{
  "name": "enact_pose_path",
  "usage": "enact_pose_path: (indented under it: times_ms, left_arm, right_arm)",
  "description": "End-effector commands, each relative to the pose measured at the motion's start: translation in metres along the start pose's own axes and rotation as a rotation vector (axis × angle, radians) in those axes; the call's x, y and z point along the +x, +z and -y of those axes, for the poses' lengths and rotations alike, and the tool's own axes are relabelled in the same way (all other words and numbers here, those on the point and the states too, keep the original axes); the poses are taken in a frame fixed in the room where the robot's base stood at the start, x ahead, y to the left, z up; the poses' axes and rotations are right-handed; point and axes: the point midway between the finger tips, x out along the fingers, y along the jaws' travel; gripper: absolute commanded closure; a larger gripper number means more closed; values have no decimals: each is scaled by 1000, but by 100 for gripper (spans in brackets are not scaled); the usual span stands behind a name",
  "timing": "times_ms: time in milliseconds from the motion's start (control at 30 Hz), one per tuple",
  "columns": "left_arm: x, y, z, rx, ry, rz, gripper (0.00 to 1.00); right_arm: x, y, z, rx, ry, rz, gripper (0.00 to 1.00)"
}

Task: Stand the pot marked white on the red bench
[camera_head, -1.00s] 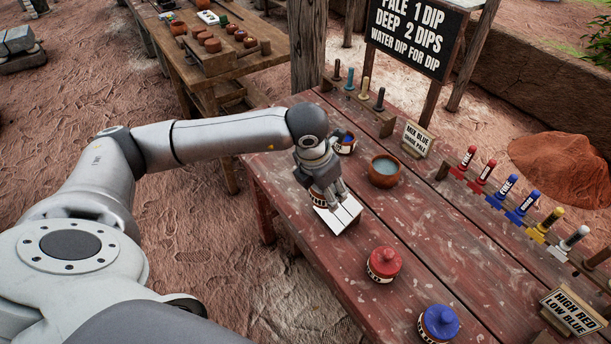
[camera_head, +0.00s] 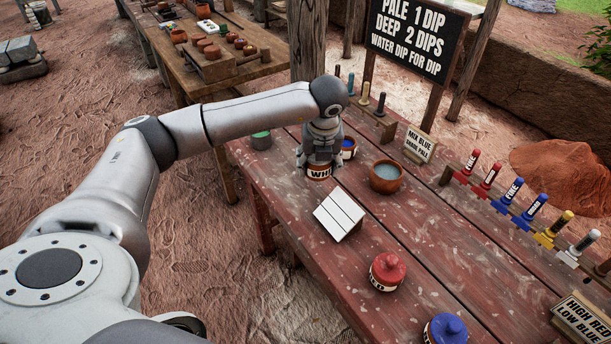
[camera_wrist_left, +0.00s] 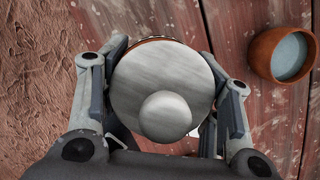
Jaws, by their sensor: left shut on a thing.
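The pot marked white (camera_head: 319,172) has a cream band with dark letters, of which "WHI" shows. My left gripper (camera_head: 320,158) comes down over it from above and is shut on it. In the left wrist view the fingers flank its round pale lid and knob (camera_wrist_left: 166,117). The pot looks upright over the far left part of the red bench (camera_head: 300,215). I cannot tell whether its base touches the wood. My right gripper is not in view.
A white tilted panel (camera_head: 339,215) stands just in front of the pot. A water bowl (camera_head: 386,176) and a pot with blue inside (camera_head: 348,149) are close on the right. A green-topped pot (camera_head: 261,140) stands to the left. Red (camera_head: 388,270) and blue (camera_head: 446,330) lidded pots stand nearer.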

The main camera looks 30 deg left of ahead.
Motion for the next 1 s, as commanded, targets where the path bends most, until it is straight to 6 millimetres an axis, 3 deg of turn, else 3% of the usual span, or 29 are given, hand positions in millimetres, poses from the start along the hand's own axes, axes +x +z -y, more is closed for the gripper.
enact_pose_path:
  times_ms: [133, 300, 700, 867, 967, 1000]
  left_arm:
    - [29, 29, -11, -6, 0, 1, 73]
    - [68, 42, -18, 0, 0, 1, 73]
    - [97, 56, -24, 1, -1, 1, 73]
    - [122, 50, -24, 3, -1, 0, 73]
    - [125, 49, -24, 3, -2, 1, 73]
    - [124, 49, -24, 2, -2, 1, 77]
  right_arm:
    - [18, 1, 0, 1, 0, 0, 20]
    - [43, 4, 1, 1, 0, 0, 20]
    - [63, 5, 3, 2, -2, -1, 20]
    - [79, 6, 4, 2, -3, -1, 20]
    - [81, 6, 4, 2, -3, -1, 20]
    - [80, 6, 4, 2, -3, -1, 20]
